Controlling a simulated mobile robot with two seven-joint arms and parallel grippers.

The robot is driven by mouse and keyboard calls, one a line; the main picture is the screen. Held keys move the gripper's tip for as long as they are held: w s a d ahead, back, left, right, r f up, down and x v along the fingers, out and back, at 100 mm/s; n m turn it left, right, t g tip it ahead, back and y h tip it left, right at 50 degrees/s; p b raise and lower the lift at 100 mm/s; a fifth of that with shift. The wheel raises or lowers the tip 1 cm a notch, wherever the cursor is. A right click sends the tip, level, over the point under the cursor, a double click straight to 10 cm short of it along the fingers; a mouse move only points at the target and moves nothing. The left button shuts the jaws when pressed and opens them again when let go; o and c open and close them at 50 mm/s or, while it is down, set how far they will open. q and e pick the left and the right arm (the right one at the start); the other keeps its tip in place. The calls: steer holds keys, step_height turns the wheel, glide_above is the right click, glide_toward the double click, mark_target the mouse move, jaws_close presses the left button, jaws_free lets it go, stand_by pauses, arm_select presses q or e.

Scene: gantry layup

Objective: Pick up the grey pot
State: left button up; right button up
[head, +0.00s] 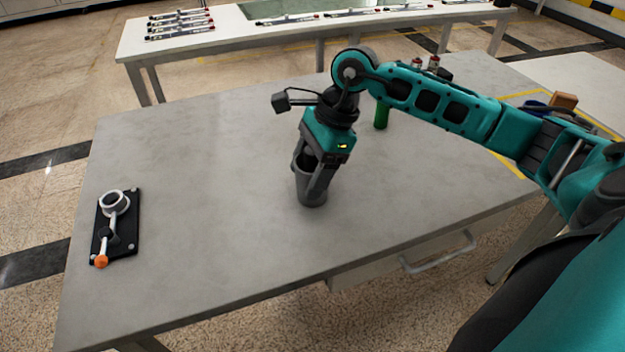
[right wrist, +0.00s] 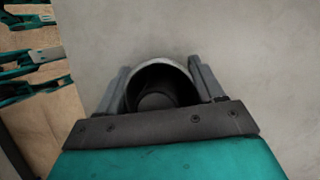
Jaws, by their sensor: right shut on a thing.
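The grey pot (head: 312,191) is a dark grey open cylinder, standing upright at the middle of the grey table in the head view. My right gripper (head: 318,185) comes down on it from above, with its fingers at the pot's sides. In the right wrist view the pot's rim and dark inside (right wrist: 158,84) show between the two fingers (right wrist: 160,85), which are shut on it. The pot's base appears at table height; I cannot tell whether it touches. My left gripper is not in view.
A black plate with a grey ring and orange-tipped lever (head: 115,228) lies at the table's left. A green cylinder (head: 381,115) stands behind my right gripper. A blue item (head: 535,107) and brown block (head: 564,101) are at far right. The table's left half (head: 200,190) is mostly clear.

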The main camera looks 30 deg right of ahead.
steer(key=c, duration=0.4)
steer(key=shift+r, duration=0.1)
steer(key=shift+c, duration=0.2)
